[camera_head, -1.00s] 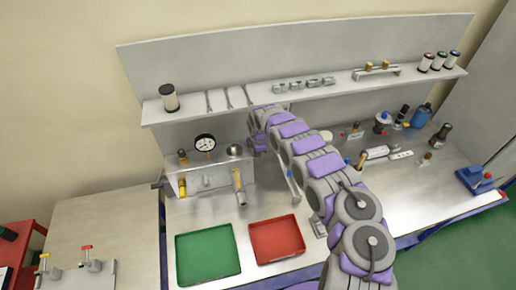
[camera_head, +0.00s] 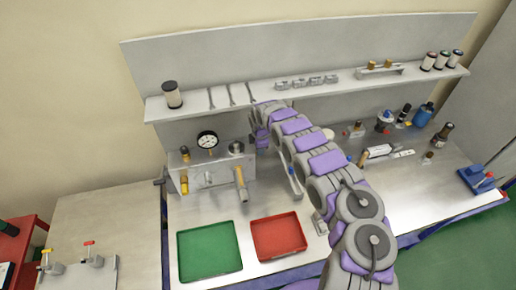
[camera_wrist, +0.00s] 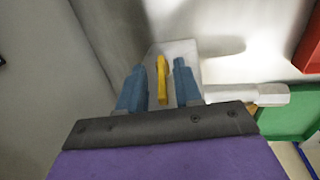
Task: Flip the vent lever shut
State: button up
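A yellow lever (camera_wrist: 162,78) stands on a pale block (camera_wrist: 182,50) in the wrist view. My gripper (camera_wrist: 160,80) has its two blue fingers apart, one on each side of the lever, with narrow gaps showing. Whether they touch the lever lower down is hidden. A yellow fitting (camera_head: 184,185) shows on the unit's front left. I cannot tell if it is the same lever.
A pale hex-ended cylinder (camera_wrist: 258,95) sticks out just right of the right finger. A dial gauge (camera_head: 207,139) tops the unit. A green tray (camera_head: 208,252) and a red tray (camera_head: 278,238) lie in front. A shelf (camera_head: 300,90) runs above. Several bottles stand at right.

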notch_tip(320, 180, up, 16)
jog(key=s+b, duration=0.2)
jog(key=shift+s+r, duration=0.15)
jog(key=shift+s, duration=0.05)
dwell(0.6)
